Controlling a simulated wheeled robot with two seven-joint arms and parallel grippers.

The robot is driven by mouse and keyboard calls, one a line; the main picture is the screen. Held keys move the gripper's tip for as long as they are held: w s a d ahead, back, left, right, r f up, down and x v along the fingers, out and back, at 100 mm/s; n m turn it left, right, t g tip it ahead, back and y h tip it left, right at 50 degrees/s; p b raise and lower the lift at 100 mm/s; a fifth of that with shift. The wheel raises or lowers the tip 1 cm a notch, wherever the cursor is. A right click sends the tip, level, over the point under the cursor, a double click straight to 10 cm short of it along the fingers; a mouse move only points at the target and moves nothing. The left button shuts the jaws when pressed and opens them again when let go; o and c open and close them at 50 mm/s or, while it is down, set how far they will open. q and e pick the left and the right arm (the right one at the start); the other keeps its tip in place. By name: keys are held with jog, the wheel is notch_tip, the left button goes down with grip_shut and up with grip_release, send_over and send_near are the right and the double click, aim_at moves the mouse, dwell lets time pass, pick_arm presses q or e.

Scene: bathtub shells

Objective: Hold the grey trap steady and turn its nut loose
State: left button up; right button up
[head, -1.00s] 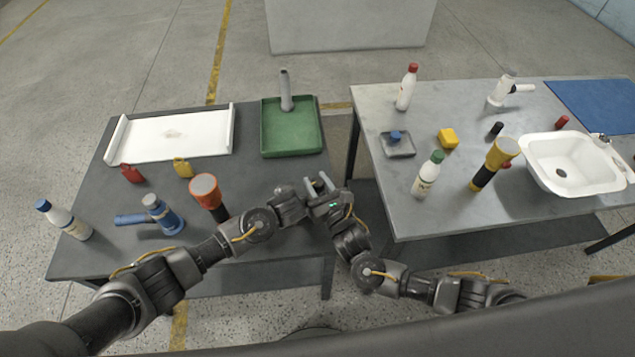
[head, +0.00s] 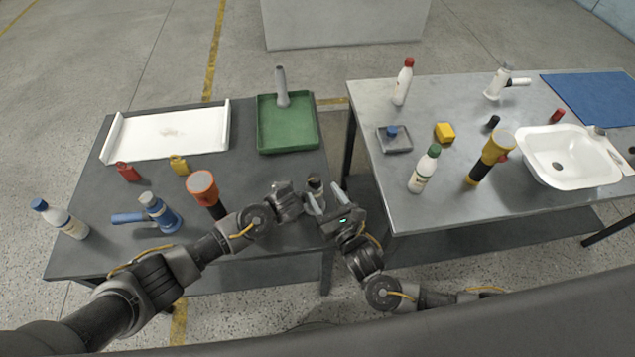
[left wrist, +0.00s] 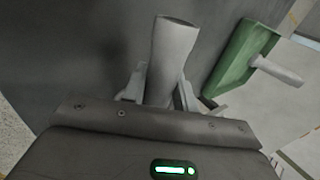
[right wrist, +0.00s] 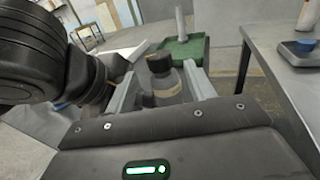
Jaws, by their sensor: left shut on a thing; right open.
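My left gripper (head: 300,192) is shut on the grey trap (head: 314,185), held up near the right edge of the dark table. The trap's pale grey tube (left wrist: 170,60) rises between the fingers in the left wrist view. My right gripper (head: 321,197) is open, its fingers spread on either side of the trap with gaps. In the right wrist view, the trap's rounded grey body (right wrist: 166,82) with a darker top shows between the fingertips. I cannot make out the nut clearly, and the left fingers' contact is mostly hidden in the head view.
The metal table (head: 450,210) stands right, beyond a gap, with a white basin (head: 545,180).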

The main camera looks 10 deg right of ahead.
jog(key=shift+v, duration=2.8)
